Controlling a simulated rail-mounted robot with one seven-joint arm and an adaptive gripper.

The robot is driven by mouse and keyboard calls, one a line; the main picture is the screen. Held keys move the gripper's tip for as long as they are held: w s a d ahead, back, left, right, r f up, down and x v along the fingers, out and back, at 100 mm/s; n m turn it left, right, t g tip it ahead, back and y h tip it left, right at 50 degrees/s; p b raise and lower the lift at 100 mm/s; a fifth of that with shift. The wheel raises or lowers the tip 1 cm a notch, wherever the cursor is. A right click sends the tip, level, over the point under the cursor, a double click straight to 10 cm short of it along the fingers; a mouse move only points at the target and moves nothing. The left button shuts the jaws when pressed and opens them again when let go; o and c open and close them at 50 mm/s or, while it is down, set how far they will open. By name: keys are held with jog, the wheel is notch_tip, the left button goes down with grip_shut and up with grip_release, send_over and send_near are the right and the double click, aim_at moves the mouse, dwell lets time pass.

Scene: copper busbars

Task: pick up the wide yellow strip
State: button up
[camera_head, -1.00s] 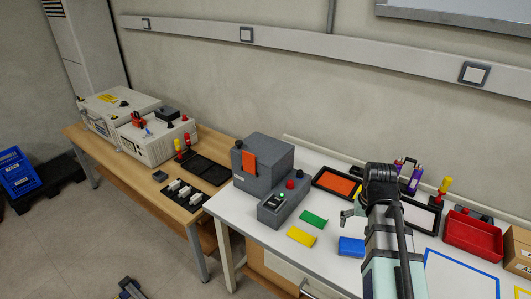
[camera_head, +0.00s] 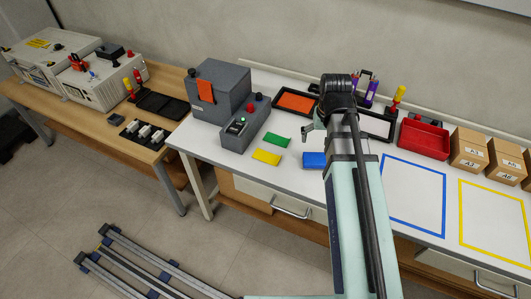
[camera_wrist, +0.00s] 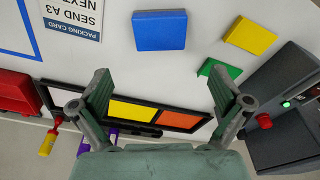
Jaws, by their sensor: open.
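The wide yellow strip (camera_head: 266,157) lies flat on the white table, in front of the green strip (camera_head: 278,140) and left of the blue block (camera_head: 314,160). In the wrist view, the yellow strip (camera_wrist: 250,35) is at the upper right, the blue block (camera_wrist: 160,30) at the top middle, and the green strip (camera_wrist: 219,71) is partly hidden by a finger. My gripper (camera_wrist: 160,82) is open and empty, above the table and apart from the yellow strip. In the head view my gripper (camera_head: 310,128) is right of the strips, partly hidden by my arm.
A grey machine (camera_head: 218,88) with a control box (camera_head: 244,128) stands left of the strips. A black-framed tray with coloured cells (camera_wrist: 131,108) is beneath my fingers in the wrist view. A red bin (camera_head: 424,139) and cardboard boxes (camera_head: 469,150) stand right.

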dwell(0.4)
jog(key=c, duration=1.3)
jog(key=shift+d, duration=0.1)
